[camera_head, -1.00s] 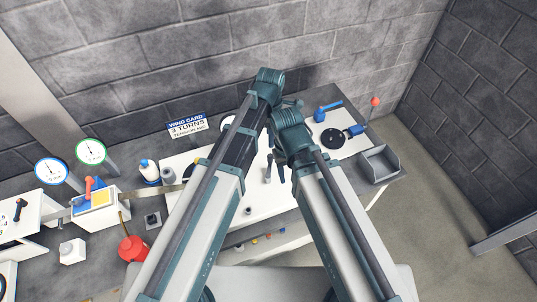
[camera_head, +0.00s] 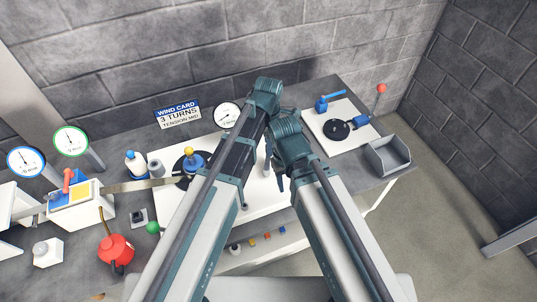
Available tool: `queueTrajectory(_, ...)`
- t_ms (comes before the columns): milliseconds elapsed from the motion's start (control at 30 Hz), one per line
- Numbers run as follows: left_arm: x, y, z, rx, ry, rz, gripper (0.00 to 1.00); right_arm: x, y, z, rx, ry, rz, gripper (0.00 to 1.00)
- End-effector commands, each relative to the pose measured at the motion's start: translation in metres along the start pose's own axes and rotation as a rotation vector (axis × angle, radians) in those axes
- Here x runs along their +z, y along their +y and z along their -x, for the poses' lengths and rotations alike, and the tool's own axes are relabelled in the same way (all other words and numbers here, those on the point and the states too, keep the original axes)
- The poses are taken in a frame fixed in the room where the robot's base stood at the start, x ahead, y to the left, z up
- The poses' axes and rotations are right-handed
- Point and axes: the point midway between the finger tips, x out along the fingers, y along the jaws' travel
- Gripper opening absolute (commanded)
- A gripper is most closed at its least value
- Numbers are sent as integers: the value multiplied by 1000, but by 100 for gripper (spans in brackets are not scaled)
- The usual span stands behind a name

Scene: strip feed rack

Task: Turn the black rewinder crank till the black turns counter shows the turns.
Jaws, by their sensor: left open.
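The black rewinder crank and the black turns counter cannot be made out; my two arms cover the middle of the white panel (camera_head: 225,150), where part of it is hidden. My left gripper (camera_head: 273,176) shows only partly between the arms, as dark fingers pointing down over the panel; it is open, and I see nothing held. My right gripper is hidden. The wind card (camera_head: 178,115) stands behind the panel and reads 3 TURNS. A black reel (camera_head: 182,166) with a blue and yellow hub is on the panel's left part. A small black knob (camera_head: 244,207) shows beside my left arm.
A white-faced dial (camera_head: 227,115) stands behind the panel. At left are two gauges (camera_head: 70,140) and a red can (camera_head: 116,250).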

Motion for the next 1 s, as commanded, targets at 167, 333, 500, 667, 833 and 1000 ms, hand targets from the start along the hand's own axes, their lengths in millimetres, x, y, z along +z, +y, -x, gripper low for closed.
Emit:
queueTrajectory(167,0,0,-23,0,0,0,58,-1,-2,-23,0,0,0,50)
queueTrajectory(333,0,0,-24,0,0,0,58,-1,-2,-24,0,0,0,50)
queueTrajectory(500,0,0,-24,0,0,0,58,-1,-2,-23,0,0,0,50)
queueTrajectory(667,0,0,-24,0,0,0,31,-1,-2,-24,0,0,0,50)
queueTrajectory(833,0,0,-24,0,0,0,0,-1,-2,-24,0,0,0,50)
queueTrajectory(1000,0,0,-24,0,0,0,0,-1,-2,-24,0,0,0,50)
